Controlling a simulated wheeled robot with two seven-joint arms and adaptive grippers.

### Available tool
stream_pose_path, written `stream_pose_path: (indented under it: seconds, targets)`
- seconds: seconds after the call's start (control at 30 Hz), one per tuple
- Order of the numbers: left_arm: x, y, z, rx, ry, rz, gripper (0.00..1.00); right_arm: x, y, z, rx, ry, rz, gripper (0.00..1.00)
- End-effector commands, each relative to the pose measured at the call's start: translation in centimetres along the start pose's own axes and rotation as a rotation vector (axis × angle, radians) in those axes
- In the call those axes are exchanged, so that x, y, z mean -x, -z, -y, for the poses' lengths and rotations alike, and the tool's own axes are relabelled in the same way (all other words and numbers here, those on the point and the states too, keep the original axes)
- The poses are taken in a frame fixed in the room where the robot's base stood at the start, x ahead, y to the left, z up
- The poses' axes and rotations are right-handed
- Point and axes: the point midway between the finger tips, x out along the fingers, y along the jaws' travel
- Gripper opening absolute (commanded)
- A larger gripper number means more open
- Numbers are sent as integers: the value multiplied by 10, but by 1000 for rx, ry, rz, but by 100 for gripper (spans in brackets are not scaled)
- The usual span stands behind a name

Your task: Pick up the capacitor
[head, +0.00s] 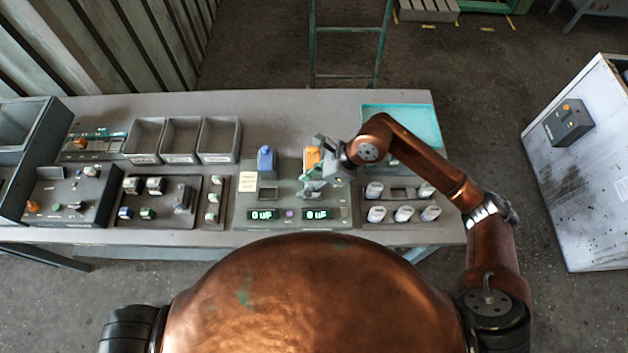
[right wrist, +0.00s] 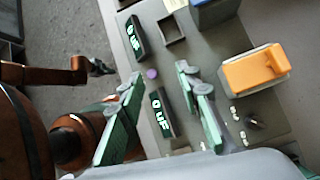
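A blue block (head: 266,158) and an orange block (head: 311,157) stand at the tester's back. Grey bins (head: 218,140), and trays of other parts (head: 157,203), are to the left. A teal tray (head: 412,112) lies at the back right. The table's rear strip is clear.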

Motion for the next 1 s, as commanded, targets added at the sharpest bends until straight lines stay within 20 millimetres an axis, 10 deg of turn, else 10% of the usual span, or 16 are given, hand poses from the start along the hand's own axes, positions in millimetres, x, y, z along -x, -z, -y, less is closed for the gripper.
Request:
stream_pose_path:
  seconds: [0.23,1.0]
  targets:
    - [1,-1,0,0,0,1,0,8,52,32,41,80,-225,32]
    - [20,0,0,1,0,2,0,-63,64,40,39,82,-225,32]
